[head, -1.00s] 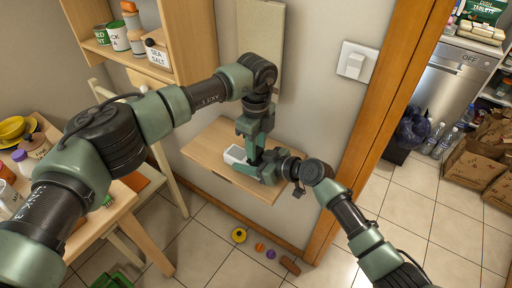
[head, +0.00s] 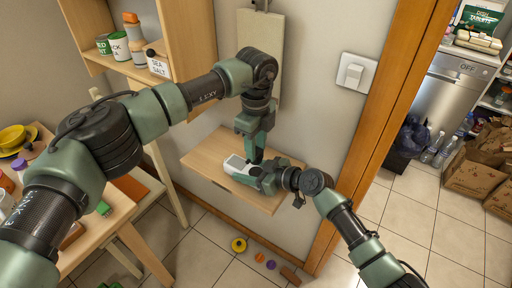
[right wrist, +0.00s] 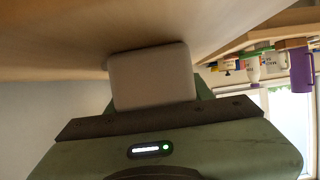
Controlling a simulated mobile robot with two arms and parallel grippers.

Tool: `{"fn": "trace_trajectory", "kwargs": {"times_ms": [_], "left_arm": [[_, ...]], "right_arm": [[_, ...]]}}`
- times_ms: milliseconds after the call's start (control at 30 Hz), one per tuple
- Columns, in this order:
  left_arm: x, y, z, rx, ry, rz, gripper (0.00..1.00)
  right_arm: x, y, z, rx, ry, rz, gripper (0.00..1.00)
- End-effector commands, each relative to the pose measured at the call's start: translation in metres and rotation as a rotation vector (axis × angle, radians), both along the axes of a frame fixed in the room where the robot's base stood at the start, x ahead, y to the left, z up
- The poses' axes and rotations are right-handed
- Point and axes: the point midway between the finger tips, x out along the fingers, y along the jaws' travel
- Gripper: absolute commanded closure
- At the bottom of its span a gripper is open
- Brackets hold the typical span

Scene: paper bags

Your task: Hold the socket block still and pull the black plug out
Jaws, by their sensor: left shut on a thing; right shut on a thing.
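The white socket block (head: 233,161) is at the wooden wall shelf, its grey top face partly showing in the head view. My right gripper (head: 262,178) is shut on it from the right. In the right wrist view the block (right wrist: 152,78) shows as a pale box beyond the gripper's dark edge. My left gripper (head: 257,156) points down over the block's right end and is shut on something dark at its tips. The black plug cannot be told apart from the dark fingertips, and whether it still sits in the block is unclear.
The small wooden shelf (head: 205,154) has bare room left of the block. A wall panel (head: 262,30) hangs behind my left arm, with a light switch (head: 356,71) to the right. A table stands at the left, and a door frame (head: 385,115) at the right.

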Motion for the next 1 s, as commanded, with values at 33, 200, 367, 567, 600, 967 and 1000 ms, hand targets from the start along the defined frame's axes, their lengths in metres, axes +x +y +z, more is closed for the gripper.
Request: {"fn": "trace_trajectory", "kwargs": {"times_ms": [33, 200, 367, 567, 600, 967, 1000], "left_arm": [[0.002, 0.002, -0.002, 0.007, -0.002, -0.002, 1.00], [0.027, 0.031, -0.016, 0.088, -0.028, -0.039, 1.00], [0.067, 0.087, -0.037, 0.238, -0.093, -0.135, 1.00], [0.108, 0.161, -0.052, 0.409, -0.197, -0.279, 1.00], [0.114, 0.173, -0.053, 0.435, -0.218, -0.302, 1.00], [0.133, 0.213, -0.056, 0.528, -0.297, -0.390, 1.00], [0.133, 0.211, -0.056, 0.526, -0.297, -0.390, 1.00]], "right_arm": [[0.000, 0.000, 0.000, 0.000, 0.000, 0.000, 0.97], [0.000, 0.000, 0.000, 0.000, 0.000, 0.000, 0.97], [0.000, 0.000, 0.000, 0.000, 0.000, 0.000, 0.97], [0.000, 0.000, 0.000, 0.000, 0.000, 0.000, 0.97], [0.000, 0.000, 0.000, 0.000, 0.000, 0.000, 0.97], [0.000, 0.000, 0.000, 0.000, 0.000, 0.000, 0.97], [0.000, 0.000, 0.000, 0.000, 0.000, 0.000, 0.97]]}}
